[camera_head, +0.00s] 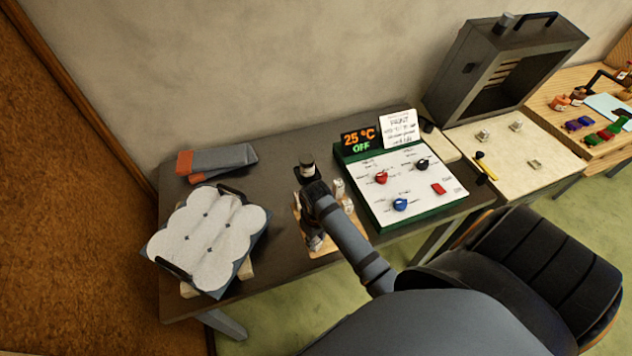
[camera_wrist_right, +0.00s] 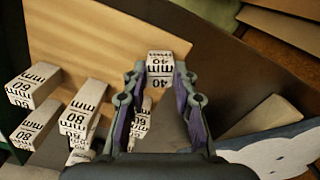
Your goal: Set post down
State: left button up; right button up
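My right gripper (camera_head: 311,205) is over the small wooden board (camera_head: 328,247) on the dark table. In the right wrist view, its two fingertips (camera_wrist_right: 160,72) are against both sides of a white post (camera_wrist_right: 160,66) marked 40 mm. The post is at the edge of the wooden board (camera_wrist_right: 110,38); whether its underside touches anything is hidden. Another post marked 40 (camera_wrist_right: 141,124) shows lower down between the fingers. Several more white posts, marked 60 (camera_wrist_right: 76,122) and 80 (camera_wrist_right: 34,84), stand to the left. My left gripper is not in view.
A control panel (camera_head: 432,190) with knobs and a "25 °C OFF" display stands right of the board.

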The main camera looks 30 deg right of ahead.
aim_at(316, 240)
jog(key=o, duration=0.4)
jog(key=shift+o, duration=0.2)
notch_tip(316, 240, up, 12)
jog(key=p, duration=0.1)
jog(key=shift+r+p, duration=0.15)
jog(key=shift+p, duration=0.25)
